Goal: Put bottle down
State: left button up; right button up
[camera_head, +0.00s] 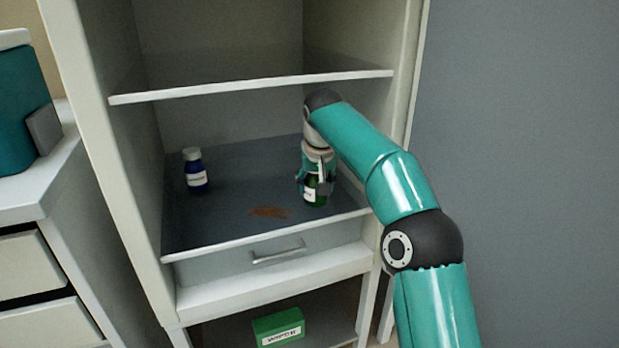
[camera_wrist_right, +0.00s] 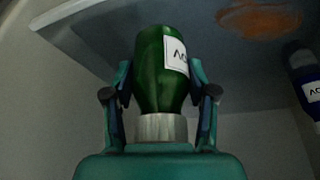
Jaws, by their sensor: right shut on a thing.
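A green bottle (camera_head: 316,190) with a white label is between the fingers of my right gripper (camera_head: 315,178), low over the right part of the cabinet's dark work surface (camera_head: 235,160). In the right wrist view the green bottle (camera_wrist_right: 162,75) sits between both fingers of the right gripper (camera_wrist_right: 162,105), with its grey cap towards the palm. I cannot tell whether its base touches the surface. My left gripper is not in view.
A blue bottle (camera_head: 195,170) with a white cap stands at the left of the surface. A brown stain (camera_head: 270,212) lies near the front edge. A white-edged shelf (camera_head: 250,87) spans above. A green box (camera_head: 278,328) is on the lower shelf.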

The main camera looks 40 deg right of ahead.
aim_at(314, 175)
jog(key=w+p, duration=0.1)
jog(key=w+d+p, duration=0.1)
jog(key=w, duration=0.1)
jog(key=shift+d+r+p, duration=0.1)
jog(key=shift+d+p, duration=0.2)
jog(key=shift+p, duration=0.1)
jog(key=shift+f+b, duration=0.45)
jog(key=shift+b, duration=0.35)
jog(key=o, duration=1.3)
